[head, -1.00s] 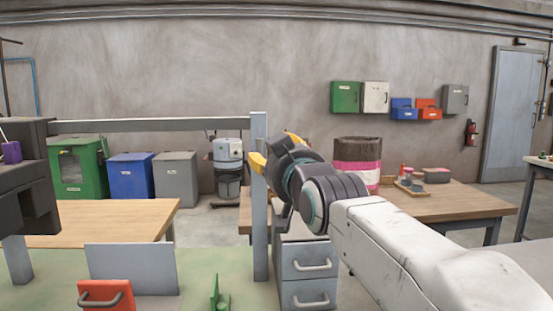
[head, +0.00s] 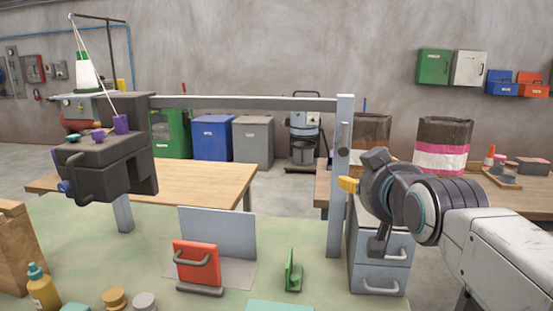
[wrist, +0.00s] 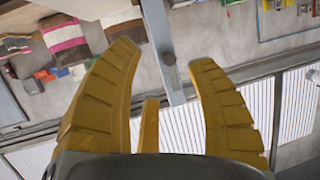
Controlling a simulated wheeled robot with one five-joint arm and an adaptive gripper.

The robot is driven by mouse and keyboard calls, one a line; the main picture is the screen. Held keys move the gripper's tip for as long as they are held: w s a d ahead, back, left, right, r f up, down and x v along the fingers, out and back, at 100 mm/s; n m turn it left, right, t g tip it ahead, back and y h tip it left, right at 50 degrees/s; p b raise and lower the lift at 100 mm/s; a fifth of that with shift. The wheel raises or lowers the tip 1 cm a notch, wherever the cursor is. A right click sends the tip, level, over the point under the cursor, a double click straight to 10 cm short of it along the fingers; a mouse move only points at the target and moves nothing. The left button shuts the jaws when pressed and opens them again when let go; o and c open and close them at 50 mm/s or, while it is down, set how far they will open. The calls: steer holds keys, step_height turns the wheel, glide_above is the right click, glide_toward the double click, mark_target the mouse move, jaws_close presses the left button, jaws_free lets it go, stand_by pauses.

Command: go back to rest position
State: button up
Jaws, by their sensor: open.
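My gripper (head: 349,184) is at the right of the head view, with a yellow finger pointing left, in front of the grey post (head: 341,215). My arm reaches in from the right edge of the head view. The gripper is above the green bench top (head: 130,255) and apart from the things on it.
A dark machine (head: 110,160) with a thread cone stands at the left. An orange-red handled block (head: 196,264), a green bracket (head: 292,272) and a yellow bottle (head: 43,290) are on the bench. Grey drawers (head: 380,262) stand below my gripper. Air above the bench's middle is clear.

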steer(key=s+f+g+p, duration=0.5)
steer(key=s+p, duration=0.2)
steer(key=s, duration=0.5)
steer(key=s+f+g+p, duration=0.5)
steer(key=s+p, duration=0.3)
steer(key=s, duration=0.5)
steer(key=shift+a+f+g, duration=0.15)
steer(key=shift+g, duration=0.45)
steer(key=shift+w, duration=0.1)
steer(key=shift+c, duration=0.3)
